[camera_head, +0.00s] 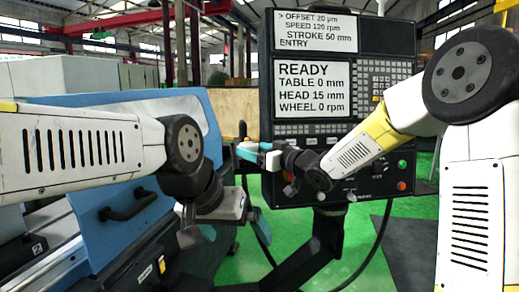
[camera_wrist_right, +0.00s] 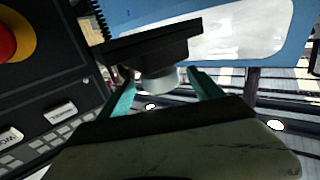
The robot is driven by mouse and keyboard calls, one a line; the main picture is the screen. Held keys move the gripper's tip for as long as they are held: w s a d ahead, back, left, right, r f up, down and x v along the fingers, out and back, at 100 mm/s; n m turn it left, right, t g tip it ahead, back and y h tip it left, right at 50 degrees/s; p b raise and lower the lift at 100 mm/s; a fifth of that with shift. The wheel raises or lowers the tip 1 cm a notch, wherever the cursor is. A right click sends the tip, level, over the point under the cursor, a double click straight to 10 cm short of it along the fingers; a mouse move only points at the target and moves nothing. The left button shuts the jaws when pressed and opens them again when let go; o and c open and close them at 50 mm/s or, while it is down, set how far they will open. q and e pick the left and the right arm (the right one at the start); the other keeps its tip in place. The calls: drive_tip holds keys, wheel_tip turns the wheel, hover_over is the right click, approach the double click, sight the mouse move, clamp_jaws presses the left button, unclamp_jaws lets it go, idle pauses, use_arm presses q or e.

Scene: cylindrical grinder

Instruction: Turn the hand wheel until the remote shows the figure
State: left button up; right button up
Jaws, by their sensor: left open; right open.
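The machine's control panel (camera_head: 325,100) stands upright in the head view. Its upper screen (camera_head: 316,31) reads OFFSET 20 µm, SPEED 120 rpm, STROKE 50 mm, ENTRY. The lower screen (camera_head: 312,89) reads READY, TABLE 0 mm, HEAD 15 mm, WHEEL 0 rpm. My right gripper (camera_head: 256,153) is open beside the panel's left edge. In the right wrist view a dark block with a pale round knob (camera_wrist_right: 160,79) lies between its teal fingers; I cannot tell whether they touch or whether this is the hand wheel. My left gripper (camera_head: 255,212) is open, lower down.
A blue machine cover (camera_head: 120,226) with a dark handle (camera_head: 128,206) fills the lower left. The panel's dark support arm (camera_head: 315,257) and a hanging cable (camera_head: 372,245) are below the panel. A red emergency button (camera_wrist_right: 14,35) shows in the right wrist view. Green floor lies beyond.

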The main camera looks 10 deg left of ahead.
sight(248, 148)
drive_tip(key=shift+x, duration=1.75)
drive_tip(key=shift+c, duration=0.2)
drive_tip(key=c, duration=1.3)
drive_tip(key=shift+s+m+t+h, duration=0.1)
drive_tip(key=shift+m+t+h, duration=0.2)
drive_tip(key=shift+t, duration=0.1)
